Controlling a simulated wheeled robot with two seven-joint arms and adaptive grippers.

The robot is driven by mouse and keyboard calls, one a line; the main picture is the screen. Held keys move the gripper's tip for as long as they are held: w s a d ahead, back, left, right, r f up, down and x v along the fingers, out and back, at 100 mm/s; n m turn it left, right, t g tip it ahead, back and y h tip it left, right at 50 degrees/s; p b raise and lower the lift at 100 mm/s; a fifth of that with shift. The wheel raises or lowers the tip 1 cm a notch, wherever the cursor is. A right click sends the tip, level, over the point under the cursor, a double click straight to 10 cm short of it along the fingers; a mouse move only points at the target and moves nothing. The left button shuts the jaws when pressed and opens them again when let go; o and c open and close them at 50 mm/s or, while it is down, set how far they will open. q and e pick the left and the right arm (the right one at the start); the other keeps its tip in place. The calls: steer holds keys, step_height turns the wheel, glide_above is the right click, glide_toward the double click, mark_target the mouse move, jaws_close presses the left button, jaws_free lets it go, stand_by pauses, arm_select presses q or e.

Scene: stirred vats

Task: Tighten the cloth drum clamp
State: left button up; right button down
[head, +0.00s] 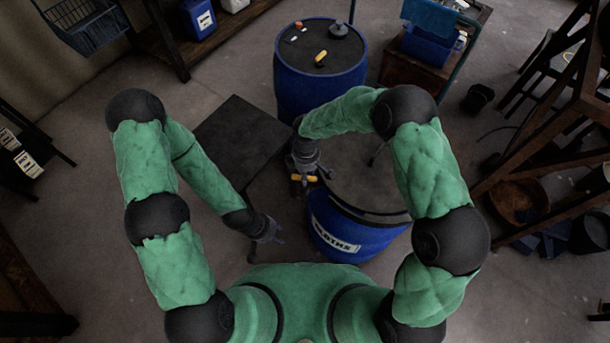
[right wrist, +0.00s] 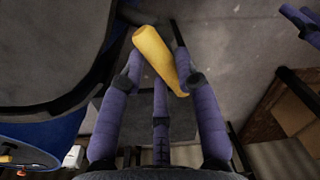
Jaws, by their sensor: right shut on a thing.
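The cloth drum (head: 335,238) is blue with a white label, partly hidden by my right arm. Its dark lid (head: 365,190) has a dark clamp band (head: 345,209) around the rim. A yellow clamp handle (head: 297,178) shows at the drum's left side, beneath my right gripper (head: 306,178). In the right wrist view the handle (right wrist: 153,52) lies slanted between the fingers of my right gripper (right wrist: 158,62), which is shut on it. The drum's rim and lid (right wrist: 50,45) are at upper left there. My left gripper (head: 275,232) is empty, left of the drum, with its fingers apart.
A second blue drum (head: 318,95) stands behind, with a yellow-handled tool (head: 321,57) and small items on top. A dark flat-topped stand (head: 238,135) is left of the drums. A blue bin (head: 428,45) and wooden frame (head: 545,130) are right.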

steer(key=m+b, duration=0.1)
steer(key=m, duration=0.2)
steer(key=m+b, duration=0.2)
steer(key=m, duration=0.1)
steer(key=shift+s+d+y, duration=0.15)
steer(key=shift+y, duration=0.15)
steer(key=m+b, duration=0.3)
steer(key=m, duration=0.2)
steer(key=shift+s+t, duration=0.15)
steer(key=shift+t, duration=0.15)
steer(key=shift+m, duration=0.4)
steer(key=c, duration=0.9)
jaws_free()
steer(key=shift+r, duration=0.15)
step_height(320, 180, up, 12)
steer(key=shift+d, duration=0.4)
steer(key=shift+f, duration=0.2)
